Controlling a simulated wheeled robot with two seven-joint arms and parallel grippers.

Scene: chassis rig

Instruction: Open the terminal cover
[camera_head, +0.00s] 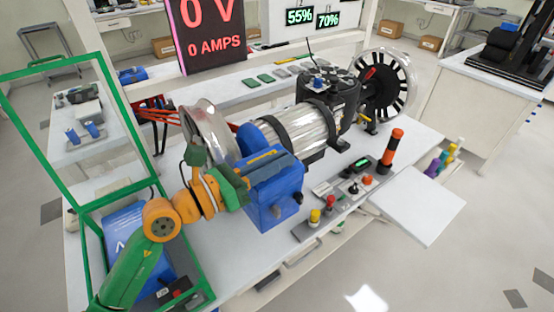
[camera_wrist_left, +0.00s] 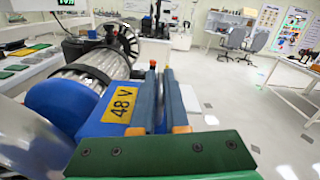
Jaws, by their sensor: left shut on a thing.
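The blue terminal box (camera_head: 275,190) sits on the side of the silver motor (camera_head: 285,132) in the middle of the bench. Its cover, with a yellow "48 V" label, shows close up in the left wrist view (camera_wrist_left: 105,112). My left gripper (camera_head: 243,178) reaches in from the left against the box. In the wrist view its two fingers (camera_wrist_left: 161,92) are close together beside the label, shut on an edge of the blue cover. The cover looks down on the box. The exact grip is partly hidden by the fingers. My right gripper is not in view.
A control strip with yellow and red buttons (camera_head: 315,216) and an orange-black handle (camera_head: 391,148) lie right of the box. A green frame (camera_head: 60,66) stands at left. A spoked wheel (camera_head: 388,85) is behind the motor. The white side shelf (camera_head: 418,203) is clear.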

